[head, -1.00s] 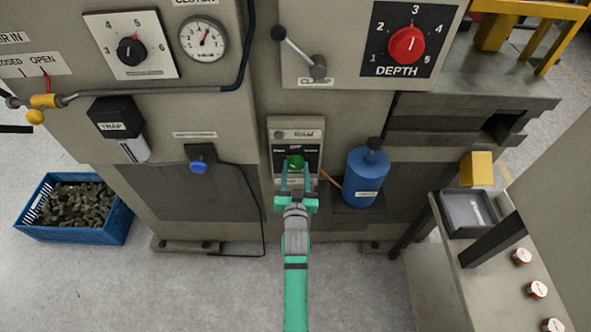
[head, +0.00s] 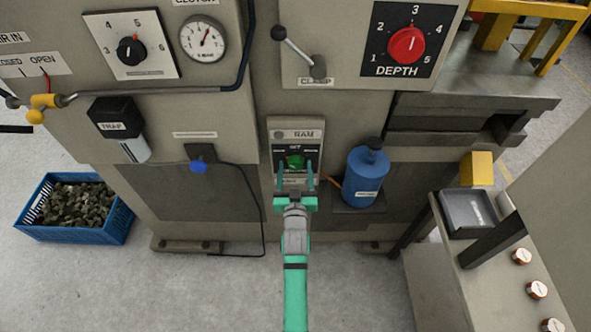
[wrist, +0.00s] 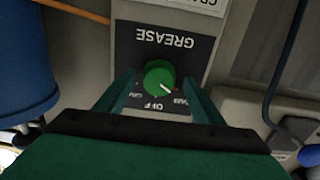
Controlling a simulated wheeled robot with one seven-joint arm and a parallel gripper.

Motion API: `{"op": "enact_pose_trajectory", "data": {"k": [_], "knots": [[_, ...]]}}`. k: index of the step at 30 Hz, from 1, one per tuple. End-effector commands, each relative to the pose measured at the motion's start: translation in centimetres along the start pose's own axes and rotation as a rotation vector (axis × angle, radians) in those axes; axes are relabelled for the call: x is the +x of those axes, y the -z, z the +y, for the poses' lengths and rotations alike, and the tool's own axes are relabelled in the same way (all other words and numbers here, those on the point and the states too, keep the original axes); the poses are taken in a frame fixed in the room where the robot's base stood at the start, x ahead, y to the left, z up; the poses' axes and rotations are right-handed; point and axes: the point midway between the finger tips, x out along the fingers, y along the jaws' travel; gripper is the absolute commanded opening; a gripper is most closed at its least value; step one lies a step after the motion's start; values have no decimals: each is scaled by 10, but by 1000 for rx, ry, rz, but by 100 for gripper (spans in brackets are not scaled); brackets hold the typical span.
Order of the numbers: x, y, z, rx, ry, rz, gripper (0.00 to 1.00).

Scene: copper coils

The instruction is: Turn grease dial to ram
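The green grease dial (head: 295,162) sits on a dark panel (wrist: 205,48) marked GREASE, which appears upside down in the wrist view. The dial (wrist: 159,76) has a white mark pointing to the lower right there, toward the small label right of OFF. That label is too small to read surely. My gripper (head: 295,170) is open in front of the panel, with one finger on each side of the dial. In the wrist view, gaps show between the dial and both fingers (wrist: 160,90). Nothing is held.
A blue bottle (head: 365,178) stands on a bracket close to the right of the panel. A blue knob (head: 198,166) with a dark cable hangs to its left. The DEPTH dial (head: 407,44) and clamp lever (head: 297,48) are above. A blue crate (head: 40,222) lies on the floor.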

Motion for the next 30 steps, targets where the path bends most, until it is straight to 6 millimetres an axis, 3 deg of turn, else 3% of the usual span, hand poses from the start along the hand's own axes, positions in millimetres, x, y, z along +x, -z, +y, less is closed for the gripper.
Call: {"op": "enact_pose_trajectory", "data": {"k": [11, 24, 30], "knots": [[-9, -1, 1, 1, -1, -2, 62], [-82, -1, 0, 0, -1, -2, 62], [-102, 0, 0, 0, -1, 0, 62]]}}
